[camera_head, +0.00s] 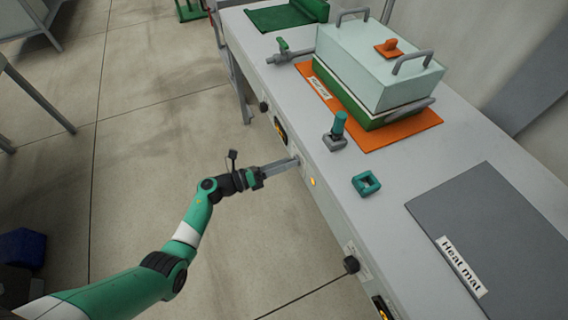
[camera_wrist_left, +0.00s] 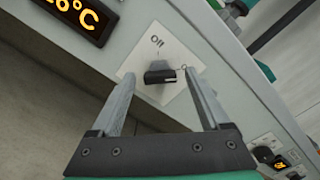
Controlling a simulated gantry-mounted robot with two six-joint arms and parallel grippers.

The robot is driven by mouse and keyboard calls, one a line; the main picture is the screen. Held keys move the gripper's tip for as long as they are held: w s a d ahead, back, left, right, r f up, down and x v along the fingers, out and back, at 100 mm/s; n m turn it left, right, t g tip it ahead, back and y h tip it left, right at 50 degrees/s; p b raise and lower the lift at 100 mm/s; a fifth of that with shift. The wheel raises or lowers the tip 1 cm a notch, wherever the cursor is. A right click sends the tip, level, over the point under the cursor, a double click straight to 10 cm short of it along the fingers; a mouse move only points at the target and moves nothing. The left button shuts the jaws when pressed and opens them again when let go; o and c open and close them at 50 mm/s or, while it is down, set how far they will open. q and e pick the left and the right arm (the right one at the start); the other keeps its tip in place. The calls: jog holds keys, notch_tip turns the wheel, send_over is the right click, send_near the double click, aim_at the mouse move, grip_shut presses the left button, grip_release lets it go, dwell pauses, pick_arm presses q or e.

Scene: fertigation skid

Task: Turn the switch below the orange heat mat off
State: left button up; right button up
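The orange heat mat (camera_head: 408,129) lies on the bench top under a lidded green tray (camera_head: 350,97). On the bench front below it, a black switch knob (camera_wrist_left: 160,75) sits on a white plate (camera_wrist_left: 150,62) with an "Off" label. A second label at the plate's right is partly hidden by a finger. The knob's bar lies crosswise, its pale mark at the right end, toward that second label. My left gripper (camera_head: 296,161) is at the bench front, open, its fingers on either side of the knob with visible gaps. In the head view it hides the switch. My right gripper is out of view.
An orange light (camera_head: 312,183) glows beside the switch. An orange display (camera_head: 281,131) and black knob (camera_head: 264,106) are farther left. Another black knob (camera_head: 351,264) is below the grey heat mat (camera_head: 490,235). A teal-handled tool (camera_head: 338,126) and teal square (camera_head: 367,184) lie on the bench.

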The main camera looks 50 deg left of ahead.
pick_arm(q)
grip_shut()
jog(key=shift+r+n+p, duration=0.1)
jog(key=shift+n+p, duration=0.2)
jog(key=shift+n, duration=0.1)
jog(key=n+p, duration=0.1)
jog(key=n, duration=0.4)
jog(key=n+p, duration=0.2)
jog(key=n, duration=0.4)
jog(key=n+p, duration=0.2)
jog(key=n, duration=0.3)
jog(key=shift+f+n, duration=0.25)
jog(key=shift+n, duration=0.15)
dwell(0.5)
jog(key=shift+o, duration=0.7)
grip_release()
